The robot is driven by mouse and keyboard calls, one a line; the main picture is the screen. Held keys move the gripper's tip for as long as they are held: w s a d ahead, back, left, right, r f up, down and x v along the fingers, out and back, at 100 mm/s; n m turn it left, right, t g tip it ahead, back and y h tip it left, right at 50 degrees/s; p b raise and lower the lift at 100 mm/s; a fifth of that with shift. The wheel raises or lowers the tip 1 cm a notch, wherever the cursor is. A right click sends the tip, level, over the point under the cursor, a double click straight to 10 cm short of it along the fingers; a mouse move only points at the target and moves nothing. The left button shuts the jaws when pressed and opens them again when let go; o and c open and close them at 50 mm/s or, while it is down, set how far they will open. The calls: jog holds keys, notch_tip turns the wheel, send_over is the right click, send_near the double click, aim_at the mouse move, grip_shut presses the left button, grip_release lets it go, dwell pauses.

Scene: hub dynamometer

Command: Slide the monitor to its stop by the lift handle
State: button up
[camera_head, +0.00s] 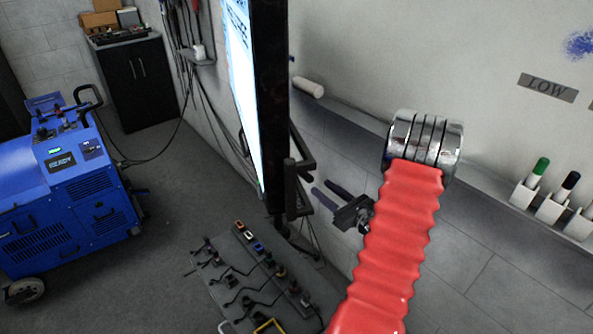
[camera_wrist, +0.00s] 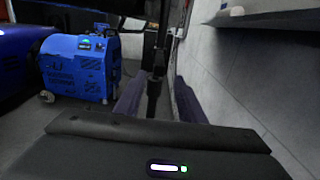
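The monitor (camera_head: 270,100) is seen almost edge-on in the head view, with a thin lit screen (camera_head: 243,85) on its left and a thick black frame. A black lift handle (camera_head: 291,188) stands upright at its lower right edge. My gripper (camera_head: 322,191) is just right of the handle, its two dark fingers apart and pointing left toward it. In the wrist view, an upright black bar (camera_wrist: 154,88), which looks like the handle, shows between the open fingers (camera_wrist: 160,92). The gripper holds nothing. A small gap seems to separate fingertips and handle in the head view.
A blue wheeled machine (camera_head: 75,185) stands at the left; it also shows in the wrist view (camera_wrist: 80,65). A black cabinet (camera_head: 138,80) is behind it. A floor panel with cables and plugs (camera_head: 250,275) lies below the monitor. The wall and a marker ledge (camera_head: 545,205) are at the right.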

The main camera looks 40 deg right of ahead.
jog(key=w, duration=0.4)
jog(key=w+d, duration=0.1)
jog(key=w, duration=0.8)
jog(key=shift+w+d, duration=0.25)
jog(key=shift+w, duration=0.1)
grip_shut()
